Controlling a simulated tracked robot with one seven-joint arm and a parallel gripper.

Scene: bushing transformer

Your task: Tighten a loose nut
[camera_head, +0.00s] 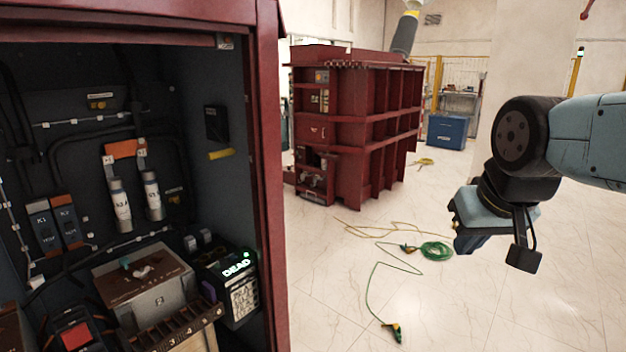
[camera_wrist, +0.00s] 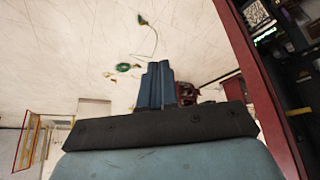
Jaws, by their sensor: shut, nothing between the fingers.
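My gripper (camera_head: 466,244) hangs in the air at the right of the head view, outside the open cabinet and apart from everything. In the wrist view its two blue fingers (camera_wrist: 156,82) are together, with nothing between them. The open dark red cabinet (camera_head: 267,180) fills the left of the head view; its edge also shows at the right of the wrist view (camera_wrist: 262,90). Inside, a brown-topped box (camera_head: 150,300) bears a small teal piece and other small parts. I cannot make out a loose nut in either view.
A device reading DEAD (camera_head: 236,268) stands beside the box inside the cabinet. A large dark red transformer (camera_head: 345,130) stands behind. A green cable (camera_head: 433,251) and yellow cable lie on the pale floor. A blue bin (camera_head: 447,132) stands farther back. Floor at the right is clear.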

